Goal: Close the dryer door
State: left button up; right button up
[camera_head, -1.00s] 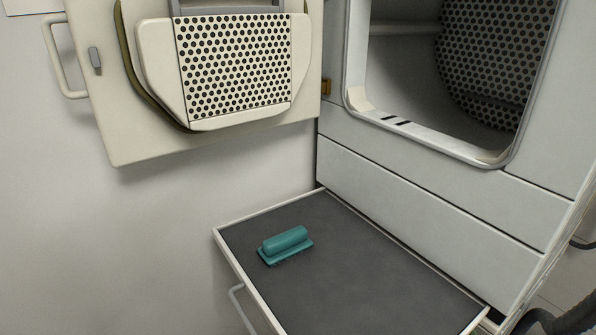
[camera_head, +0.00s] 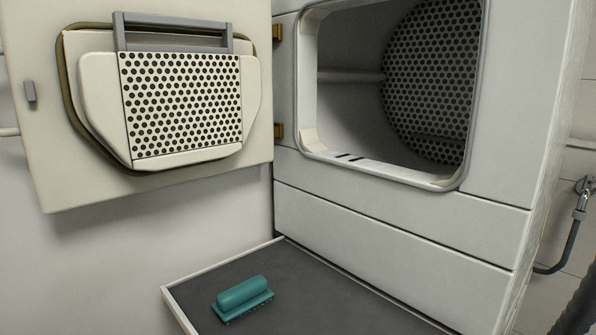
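The dryer door (camera_head: 255,105) stands wide open to the left of the dryer (camera_head: 400,215), hung on brass-coloured hinges at the opening's left side. Its inner face shows a perforated panel (camera_head: 182,105) with a grey handle (camera_head: 175,19) on top. A small grey latch piece (camera_head: 30,91) sits near the door's left edge. The dryer opening (camera_head: 350,100) is uncovered, with the perforated drum back inside. Neither of my grippers shows in the head view.
A dark-topped pull-out shelf (camera_head: 300,285) juts out below the dryer, with a teal brush (camera_head: 243,298) on it. A hose with a metal valve (camera_head: 581,200) is on the wall at the right. The space in front of the opening looks clear.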

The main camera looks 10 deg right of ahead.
aim_at(98, 124)
jog(key=z, duration=0.65)
jog(key=k, duration=1)
jog(key=z, duration=2.3)
jog(key=k, duration=1.4)
jog(key=u, duration=1.8)
jog(key=i, duration=0.5)
jog(key=u, duration=0.05)
